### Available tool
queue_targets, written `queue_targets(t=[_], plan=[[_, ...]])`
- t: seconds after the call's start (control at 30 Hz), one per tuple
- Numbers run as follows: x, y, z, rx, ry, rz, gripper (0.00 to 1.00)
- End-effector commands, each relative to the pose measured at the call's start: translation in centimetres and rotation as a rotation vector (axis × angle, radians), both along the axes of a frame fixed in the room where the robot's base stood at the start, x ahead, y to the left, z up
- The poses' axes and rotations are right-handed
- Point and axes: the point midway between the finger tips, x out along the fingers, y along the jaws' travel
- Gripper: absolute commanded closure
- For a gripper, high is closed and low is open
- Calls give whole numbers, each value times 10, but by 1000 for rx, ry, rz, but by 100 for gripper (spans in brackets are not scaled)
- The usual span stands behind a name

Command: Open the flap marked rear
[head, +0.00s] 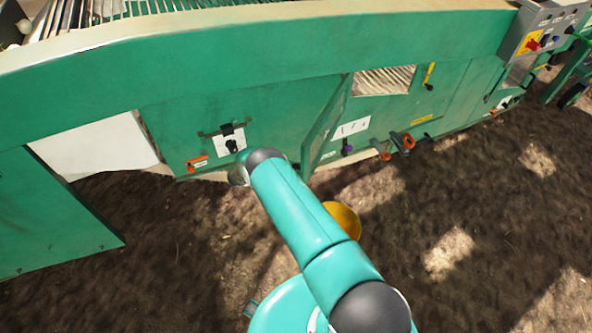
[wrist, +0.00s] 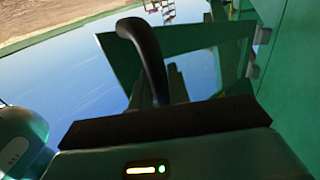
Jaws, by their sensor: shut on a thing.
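The long green machine (head: 265,55) crosses the head view, with several flaps and panels in its side. One narrow green flap (head: 326,122) stands out at an angle from the side, just beyond the end of my arm. Flap lettering is too small to read, so I cannot tell which is marked rear. In the wrist view my gripper (wrist: 160,88) is shut on a black curved handle (wrist: 150,50), whose upper end bends left. A green panel (wrist: 203,48) stands behind the handle. In the head view my arm hides the fingers and the handle.
A black knob on a white plate (head: 231,146) and an orange handle (head: 197,163) are left of my arm. Red-orange parts (head: 403,141) jut out at right. A yellow round object (head: 343,220) is partly behind my arm. The soil (head: 460,200) in front is mostly clear.

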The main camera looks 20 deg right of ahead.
Motion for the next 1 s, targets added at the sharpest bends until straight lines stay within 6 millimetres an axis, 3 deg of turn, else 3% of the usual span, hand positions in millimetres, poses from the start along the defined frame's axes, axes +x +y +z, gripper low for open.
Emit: queue_targets(t=[0.67,0.7,0.8,1.0], plan=[[1,7,1,1,2,4,100],[1,7,1,1,3,3,80],[1,7,1,1,2,4,63],[2,6,1,0,1,2,63]])
